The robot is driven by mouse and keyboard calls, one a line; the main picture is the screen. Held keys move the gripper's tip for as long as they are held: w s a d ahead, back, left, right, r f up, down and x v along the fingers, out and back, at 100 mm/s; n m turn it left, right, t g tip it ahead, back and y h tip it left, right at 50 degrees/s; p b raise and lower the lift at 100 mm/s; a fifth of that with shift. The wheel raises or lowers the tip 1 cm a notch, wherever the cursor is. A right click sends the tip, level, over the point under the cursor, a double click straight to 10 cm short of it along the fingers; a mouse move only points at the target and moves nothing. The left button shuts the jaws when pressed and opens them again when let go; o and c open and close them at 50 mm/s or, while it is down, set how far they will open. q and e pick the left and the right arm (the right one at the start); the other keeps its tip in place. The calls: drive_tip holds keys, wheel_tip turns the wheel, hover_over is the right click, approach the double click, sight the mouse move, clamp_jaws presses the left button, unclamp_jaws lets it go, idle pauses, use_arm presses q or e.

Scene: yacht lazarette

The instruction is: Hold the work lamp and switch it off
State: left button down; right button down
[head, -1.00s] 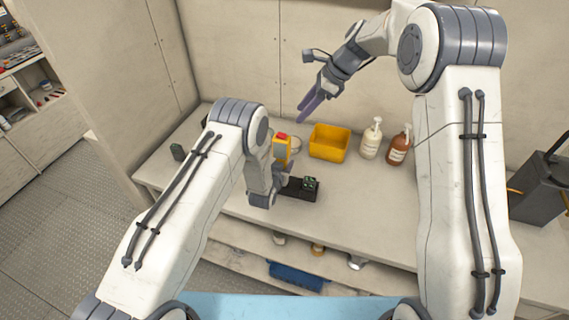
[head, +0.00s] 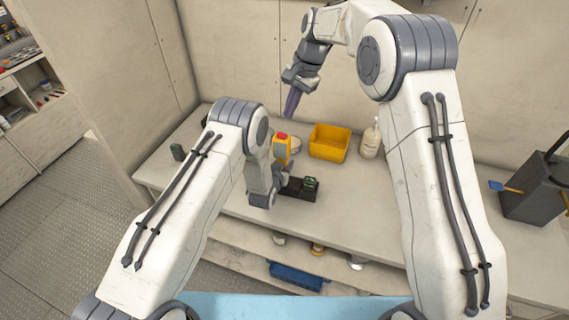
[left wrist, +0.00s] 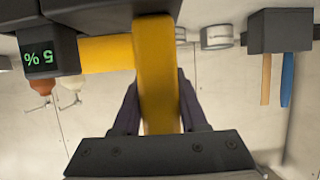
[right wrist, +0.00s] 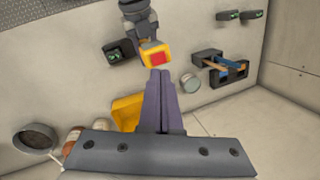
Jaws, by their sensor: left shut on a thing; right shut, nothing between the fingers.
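The work lamp (head: 281,153) is a yellow upright bar with a red button (head: 283,136) on its top. My left gripper (left wrist: 158,100) is shut on the lamp, its dark fingers on either side of the yellow body (left wrist: 157,65); the button is out of that view. In the head view my left gripper is mostly hidden by its own wrist. My right gripper (head: 289,116) is shut and empty, above the lamp and apart from it. In the right wrist view its closed purple fingers (right wrist: 158,72) point toward the red button (right wrist: 158,60).
A yellow bin (head: 328,143) stands right of the lamp, with a white pump bottle (head: 370,140) beyond it. A black unit with a green display (head: 303,190) sits in front of the lamp. A tool holder (right wrist: 222,70) and a round can (right wrist: 190,82) stand nearby on the bench.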

sight(279, 133)
drive_tip(key=shift+w+a+f+n+t+h, duration=0.2)
drive_tip(key=shift+a+f+n+h, duration=0.3)
drive_tip(key=shift+f+n, duration=0.75)
drive_tip(key=shift+w+a+f+n+t+h, duration=0.2)
drive_tip(key=shift+a+f+n+h, duration=0.3)
drive_tip(key=shift+n, duration=1.45)
drive_tip(key=shift+w+a+f+n+t+h, duration=0.15)
drive_tip(key=shift+a+f+n+h, duration=0.3)
drive_tip(key=shift+f+n, duration=0.8)
drive_tip(key=shift+f+n, duration=0.35)
drive_tip(key=shift+f, duration=0.3)
drive_tip(key=shift+r, duration=3.6)
drive_tip(key=s+r+m+t, duration=0.1)
drive_tip(key=s+r+m, duration=0.3)
drive_tip(key=r, duration=0.3)
drive_tip(key=shift+d+m+t, duration=0.35)
drive_tip(key=shift+m, duration=0.35)
